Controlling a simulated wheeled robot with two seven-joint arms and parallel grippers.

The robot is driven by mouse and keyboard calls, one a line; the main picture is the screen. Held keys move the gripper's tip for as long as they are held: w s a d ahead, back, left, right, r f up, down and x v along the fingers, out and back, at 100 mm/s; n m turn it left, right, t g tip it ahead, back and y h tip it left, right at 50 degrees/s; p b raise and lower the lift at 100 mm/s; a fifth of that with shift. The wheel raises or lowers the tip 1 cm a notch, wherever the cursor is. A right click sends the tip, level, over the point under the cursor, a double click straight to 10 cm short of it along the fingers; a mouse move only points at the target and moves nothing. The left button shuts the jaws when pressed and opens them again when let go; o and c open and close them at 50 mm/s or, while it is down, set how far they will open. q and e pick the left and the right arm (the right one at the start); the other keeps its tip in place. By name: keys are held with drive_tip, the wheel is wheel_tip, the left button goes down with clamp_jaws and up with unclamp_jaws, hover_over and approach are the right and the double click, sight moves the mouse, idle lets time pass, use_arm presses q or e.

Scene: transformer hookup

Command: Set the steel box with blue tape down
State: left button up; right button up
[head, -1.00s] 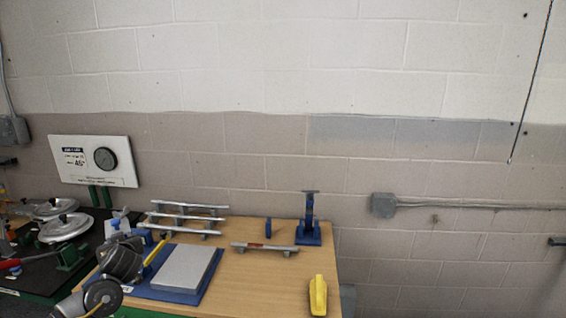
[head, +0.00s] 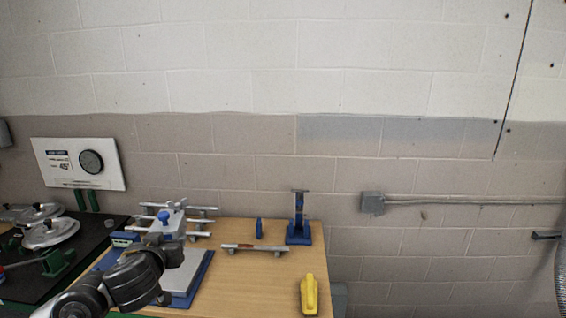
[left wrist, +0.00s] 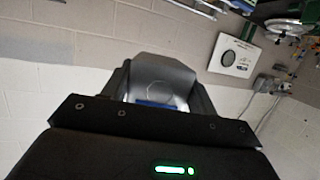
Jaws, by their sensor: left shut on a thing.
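My left gripper (head: 168,240) reaches in from the lower left over the table and is shut on the steel box with blue tape (head: 178,221). The box shows as a pale grey shape with a blue patch, partly hidden by my gripper. In the left wrist view the box (left wrist: 162,78) sits between the fingers of my gripper (left wrist: 158,92), with a blue strip along its near edge. A grey plate (head: 190,270) on a blue base lies below my gripper, partly covered by my arm. I cannot tell whether the box touches anything below. My right gripper is not in view.
Several silver rails (head: 200,209) lie behind the box. A single rail (head: 253,248), a blue stand (head: 299,225) and a yellow object (head: 309,294) are on the wooden table (head: 265,285). The table is clear between the plate and the yellow object.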

use_arm(q)
drive_tip(key=s+d+r+m+h, duration=0.2)
drive_tip(key=s+d+r+h, duration=0.1)
drive_tip(key=s+d, duration=0.3)
wheel_tip(320, 180, down, 9)
drive_tip(key=b, duration=0.8)
drive_tip(key=shift+s+r, duration=0.15)
drive_tip(key=shift+d, duration=0.1)
